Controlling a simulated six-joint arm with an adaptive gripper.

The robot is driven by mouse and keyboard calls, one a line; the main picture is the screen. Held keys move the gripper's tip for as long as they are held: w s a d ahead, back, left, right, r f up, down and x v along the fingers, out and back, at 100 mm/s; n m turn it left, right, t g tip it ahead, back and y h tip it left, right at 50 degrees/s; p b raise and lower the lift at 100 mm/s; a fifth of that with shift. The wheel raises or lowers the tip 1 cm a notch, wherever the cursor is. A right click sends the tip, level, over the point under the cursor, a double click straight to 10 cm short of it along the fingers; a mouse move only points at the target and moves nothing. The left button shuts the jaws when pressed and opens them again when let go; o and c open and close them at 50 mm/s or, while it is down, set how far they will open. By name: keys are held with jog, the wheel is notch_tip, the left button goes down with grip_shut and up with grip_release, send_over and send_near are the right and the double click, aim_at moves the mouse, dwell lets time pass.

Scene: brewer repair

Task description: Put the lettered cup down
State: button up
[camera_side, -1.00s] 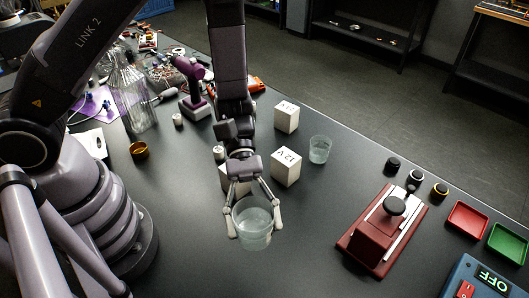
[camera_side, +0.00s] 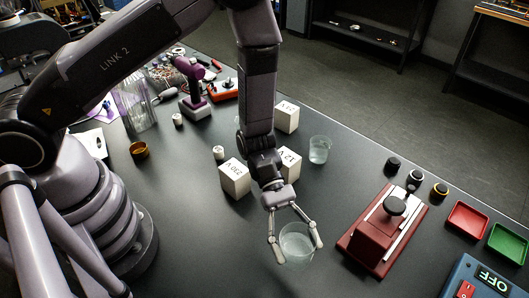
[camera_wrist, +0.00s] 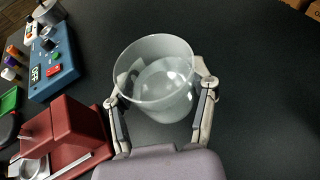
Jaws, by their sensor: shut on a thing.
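A clear glass cup (camera_side: 297,243) is between the fingers of my gripper (camera_side: 295,240), near the front middle of the table. The cup also shows in the wrist view (camera_wrist: 157,78), upright, with its open rim facing the camera. My gripper is shut on the cup, one finger on each side. No letter on this cup can be made out. I cannot tell whether its base touches the table. A second clear cup (camera_side: 319,149) stands upright farther back, beside the white boxes.
White boxes marked with voltages, such as one box (camera_side: 235,178), stand behind my gripper. A red press-like device (camera_side: 383,232) is to the right, with red (camera_side: 467,221) and green (camera_side: 507,243) trays and a blue switch box (camera_side: 487,281) beyond. Bare table lies around the held cup.

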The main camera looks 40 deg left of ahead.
jog(key=w+d+f, duration=0.3)
jog(key=w+d, duration=0.1)
jog(key=d, duration=0.1)
send_over(342, 289)
notch_tip(342, 289, down, 5)
jog(key=shift+a, duration=0.1)
jog(key=shift+f, duration=1.75)
jog(key=shift+f, duration=0.1)
jog(key=o, duration=0.9)
